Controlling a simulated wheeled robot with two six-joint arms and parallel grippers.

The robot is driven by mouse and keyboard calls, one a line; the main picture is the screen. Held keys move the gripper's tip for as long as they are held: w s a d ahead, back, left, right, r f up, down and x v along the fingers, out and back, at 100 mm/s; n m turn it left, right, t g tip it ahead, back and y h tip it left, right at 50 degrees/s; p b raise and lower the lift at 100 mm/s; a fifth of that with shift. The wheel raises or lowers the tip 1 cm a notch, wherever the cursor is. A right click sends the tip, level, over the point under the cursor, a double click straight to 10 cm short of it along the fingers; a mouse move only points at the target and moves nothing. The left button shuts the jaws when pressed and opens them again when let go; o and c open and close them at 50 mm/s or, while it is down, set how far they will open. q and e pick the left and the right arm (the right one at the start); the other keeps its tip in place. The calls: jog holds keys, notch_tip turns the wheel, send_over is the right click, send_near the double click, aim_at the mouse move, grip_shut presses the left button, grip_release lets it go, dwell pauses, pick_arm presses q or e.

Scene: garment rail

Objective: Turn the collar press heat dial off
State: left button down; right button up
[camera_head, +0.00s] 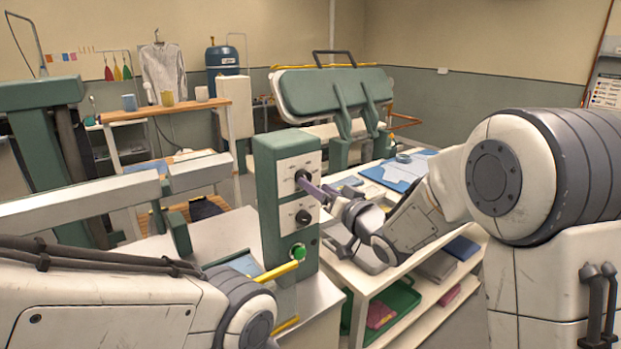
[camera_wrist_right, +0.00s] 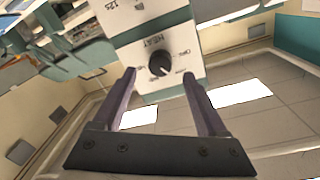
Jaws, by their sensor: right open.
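The heat dial (camera_wrist_right: 159,63) is a round black knob on a white plate marked HEAT in the right wrist view. In the head view it appears to be the upper knob (camera_head: 303,176) on the green control box (camera_head: 270,201). My right gripper (camera_head: 310,187) reaches it from the right. In the right wrist view my open right gripper (camera_wrist_right: 160,77) has its two purple-grey fingers either side of the dial, with gaps showing. I cannot tell whether the fingertips reach around the knob. My left arm is at lower left; its gripper is out of view.
A second black knob (camera_head: 303,217) and a green button (camera_head: 299,251) are lower on the box. A yellow bar (camera_head: 276,272) lies in front. A white shelf cart (camera_head: 407,297) with a green tray stands right. A green press (camera_head: 335,92) stands behind.

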jog(key=x, duration=0.3)
jog(key=shift+w+a+p, duration=0.25)
jog(key=shift+w+p, duration=0.1)
jog(key=shift+p, duration=0.05)
grip_shut()
jog(key=shift+d+f+n+y+b, duration=0.1)
jog(key=shift+n+y+b, duration=0.1)
jog(key=shift+n+b, duration=3.15)
jog(key=shift+d+f+n+y+b, duration=0.1)
jog(key=shift+n+y+b, duration=0.1)
jog(key=shift+n+b, duration=3.15)
jog(key=shift+r+m+b, duration=0.1)
jog(key=shift+m+b, duration=0.4)
jog(key=shift+b, duration=0.1)
